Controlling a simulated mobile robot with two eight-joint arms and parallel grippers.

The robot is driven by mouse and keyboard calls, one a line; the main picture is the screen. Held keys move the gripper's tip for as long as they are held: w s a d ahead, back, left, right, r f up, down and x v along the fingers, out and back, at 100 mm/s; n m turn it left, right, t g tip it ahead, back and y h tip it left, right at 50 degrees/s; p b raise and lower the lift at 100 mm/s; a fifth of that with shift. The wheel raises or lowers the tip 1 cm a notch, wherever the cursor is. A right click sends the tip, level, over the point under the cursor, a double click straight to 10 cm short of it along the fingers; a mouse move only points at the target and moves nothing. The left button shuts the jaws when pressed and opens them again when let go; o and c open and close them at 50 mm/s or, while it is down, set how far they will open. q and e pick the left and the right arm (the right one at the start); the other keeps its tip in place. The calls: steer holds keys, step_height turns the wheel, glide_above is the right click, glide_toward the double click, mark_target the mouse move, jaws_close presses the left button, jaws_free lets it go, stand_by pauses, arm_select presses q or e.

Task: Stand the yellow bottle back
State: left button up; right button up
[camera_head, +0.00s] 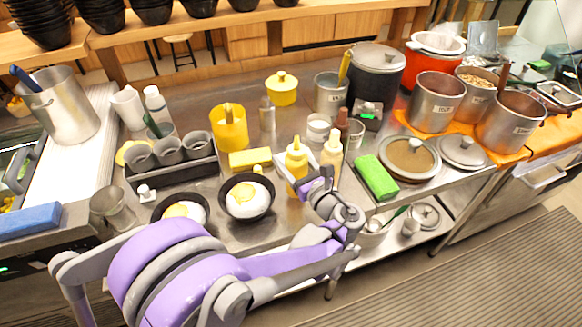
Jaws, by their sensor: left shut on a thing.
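The yellow squeeze bottle (296,160) stands upright, or nearly so, on the steel counter, near its front edge. My left gripper (307,183) is at the lower part of the bottle and shut on it, and hides some of its lower right side. I cannot tell whether the bottle's base touches the counter. A cream-coloured bottle (332,151) stands just right of it, close to my gripper. My right gripper is not in view.
Two black bowls with food, one (247,197) left of the bottle and another (181,210) further left, sit near the front edge. A yellow block (250,158) lies behind. A green block (376,177) and a lidded pan (409,157) stand to the right.

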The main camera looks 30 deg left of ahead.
mark_target(291, 167)
arm_select(q)
steer(key=shift+f, duration=1.3)
steer(key=o, duration=0.3)
steer(key=shift+f+b, duration=0.2)
steer(key=shift+b, duration=0.1)
steer(key=o, duration=0.5)
steer(key=shift+r, duration=0.1)
steer(key=shift+d+r, duration=0.1)
steer(key=shift+r, duration=0.1)
steer(key=v, duration=1.1)
steer(key=shift+s+d, duration=0.2)
steer(key=shift+d, duration=0.15)
